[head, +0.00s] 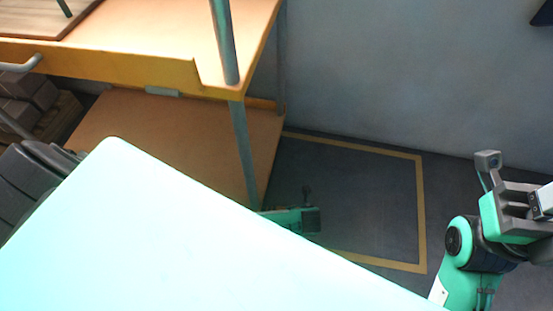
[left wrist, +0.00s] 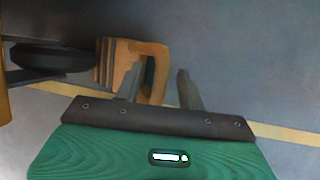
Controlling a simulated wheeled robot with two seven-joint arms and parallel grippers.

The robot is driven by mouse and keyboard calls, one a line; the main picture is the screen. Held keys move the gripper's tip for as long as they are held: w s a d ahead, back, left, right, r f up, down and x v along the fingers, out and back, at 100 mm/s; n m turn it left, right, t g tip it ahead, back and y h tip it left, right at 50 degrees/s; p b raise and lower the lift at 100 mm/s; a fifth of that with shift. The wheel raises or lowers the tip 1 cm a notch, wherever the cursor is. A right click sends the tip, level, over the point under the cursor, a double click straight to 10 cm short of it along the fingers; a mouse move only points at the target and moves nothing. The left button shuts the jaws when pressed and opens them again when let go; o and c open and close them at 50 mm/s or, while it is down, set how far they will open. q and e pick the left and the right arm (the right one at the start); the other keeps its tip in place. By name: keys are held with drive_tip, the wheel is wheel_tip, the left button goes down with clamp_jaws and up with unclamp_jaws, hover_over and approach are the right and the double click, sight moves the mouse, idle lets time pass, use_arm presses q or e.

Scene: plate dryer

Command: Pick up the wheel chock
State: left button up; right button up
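The wheel chock (left wrist: 115,62) is an orange-brown block with a loop-like opening at its right side. In the left wrist view it stands on the floor just beyond my left gripper (left wrist: 158,88). The fingers are apart. The left finger overlaps the chock's front in the picture, and the right finger is to the right of its right edge. I cannot tell whether they touch it. The chock does not show in the head view. My right gripper (head: 515,205) is at the right edge of the head view; its fingertips are not clear.
A dark wheel (left wrist: 52,57) is left of the chock. A shelved cart with a yellow-orange edge (head: 110,62) and grey posts fills the upper left. A yellow floor outline (head: 421,215) lies right of it, before a grey wall (head: 400,75). Dark boxes (head: 30,95) are at far left.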

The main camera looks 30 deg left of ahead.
use_arm(q)
drive_tip(key=shift+f, duration=0.15)
drive_tip(key=shift+c, duration=0.4)
clamp_jaws()
idle(1.0)
